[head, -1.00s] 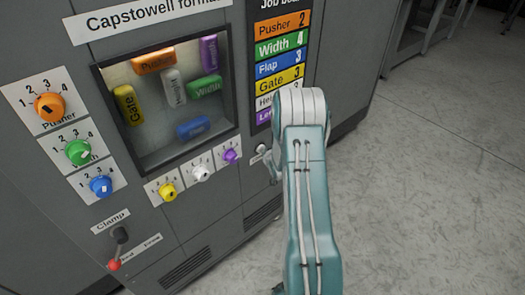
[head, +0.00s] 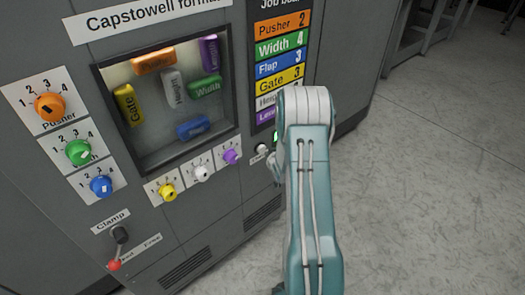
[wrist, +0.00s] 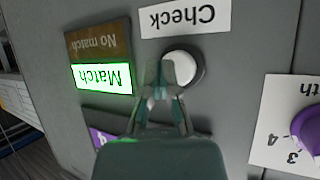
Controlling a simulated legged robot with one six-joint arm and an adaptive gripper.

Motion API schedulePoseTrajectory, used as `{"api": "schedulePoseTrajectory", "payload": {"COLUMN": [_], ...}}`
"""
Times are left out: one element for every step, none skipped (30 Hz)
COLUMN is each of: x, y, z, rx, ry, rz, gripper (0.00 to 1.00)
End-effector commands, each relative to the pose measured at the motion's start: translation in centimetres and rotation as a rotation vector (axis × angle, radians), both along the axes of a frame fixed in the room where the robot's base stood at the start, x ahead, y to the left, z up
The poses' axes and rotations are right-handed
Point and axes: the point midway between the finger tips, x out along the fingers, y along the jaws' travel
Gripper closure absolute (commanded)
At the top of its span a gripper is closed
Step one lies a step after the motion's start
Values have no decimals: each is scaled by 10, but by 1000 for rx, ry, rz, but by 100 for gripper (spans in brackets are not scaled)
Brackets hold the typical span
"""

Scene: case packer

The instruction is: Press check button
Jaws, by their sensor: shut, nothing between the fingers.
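The check button is a round white button (wrist: 184,66) in a dark ring, under the upside-down "Check" label (wrist: 184,19) in the wrist view. My gripper (wrist: 167,74) is shut and empty, its fingertips in front of the button's left part. I cannot tell whether they touch it. Beside it, the "Match" lamp (wrist: 103,78) glows green and the "No match" lamp (wrist: 97,40) is dark. In the head view, a green glow (head: 276,136) shows left of my arm, which hides most of the gripper and the button.
The grey machine front carries orange (head: 49,106), green (head: 78,152), blue (head: 101,186), yellow (head: 168,192), white (head: 201,173) and purple (head: 231,157) dials. A red-tipped clamp lever (head: 117,250) is lower left. A window (head: 165,90) shows coloured blocks. Open floor lies right.

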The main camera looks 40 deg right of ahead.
Motion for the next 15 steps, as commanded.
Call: {"api": "schedulePoseTrajectory", "payload": {"x": [0, 0, 0, 0, 0, -2, -4, -6, -10, -12, -15, -19, -21, -23, -27], "y": [0, 0, 0, 0, 0, 0, -1, -1, -2, -2, -2, -2, -2, -2, -2], "z": [0, 0, 0, 0, 0, 0, 0, 0, 0, 1, 0, 0, 0, 0, 0], "rx": [0, 0, 0, 0, 0, 0, 1, 1, 0, 0, 0, 0, 0, 0, 0], "ry": [0, 0, 0, 0, 0, 0, 1, 1, 0, -1, -1, 0, 0, 0, 0], "rz": [0, 0, 0, 0, 0, -1, -1, -1, -2, -4, -4, -2, -2, -1, -1], "gripper": [100, 100, 100, 100, 100, 100, 100, 100, 100, 100, 100, 100, 100, 100, 100]}}
